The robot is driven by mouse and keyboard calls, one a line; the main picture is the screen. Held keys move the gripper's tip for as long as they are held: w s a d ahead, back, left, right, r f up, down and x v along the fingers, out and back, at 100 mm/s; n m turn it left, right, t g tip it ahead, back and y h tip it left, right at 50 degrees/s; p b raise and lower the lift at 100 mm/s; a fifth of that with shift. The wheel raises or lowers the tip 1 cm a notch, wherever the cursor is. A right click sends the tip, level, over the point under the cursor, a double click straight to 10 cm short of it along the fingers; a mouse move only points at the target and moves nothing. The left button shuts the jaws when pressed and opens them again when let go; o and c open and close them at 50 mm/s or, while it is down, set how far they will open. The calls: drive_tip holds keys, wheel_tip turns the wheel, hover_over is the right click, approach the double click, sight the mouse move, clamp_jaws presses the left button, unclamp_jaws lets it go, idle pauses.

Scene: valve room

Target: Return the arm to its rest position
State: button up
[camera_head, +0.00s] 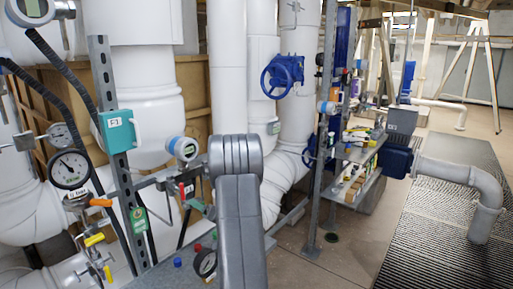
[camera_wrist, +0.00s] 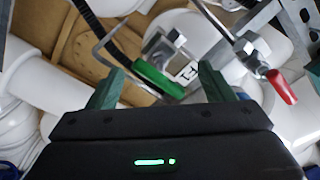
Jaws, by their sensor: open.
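My gripper (camera_wrist: 160,90) shows in the wrist view with its two green fingers apart. Between and beyond the fingertips is a green valve handle (camera_wrist: 158,80) on a metal fitting; I cannot tell its distance, and nothing sits clasped in the jaws. A valve with a red handle (camera_wrist: 282,87) is to the right of the right finger. In the head view my grey arm stands up in the lower middle, and the gripper itself is hidden there. The arm is close to the pipes and small valves behind it.
A pressure gauge (camera_head: 70,170) and a teal box (camera_head: 119,131) are on the left. A blue handwheel (camera_head: 281,77) sits on the white pipes behind. A shelf (camera_head: 356,150) with several items stands right of my arm. Bare floor (camera_head: 345,235) lies at lower right, beside a grating (camera_head: 445,245).

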drive_tip(key=n, duration=0.9)
drive_tip(key=shift+s+a+r, duration=0.1)
drive_tip(key=shift+s, duration=0.05)
drive_tip(key=shift+b, duration=0.3)
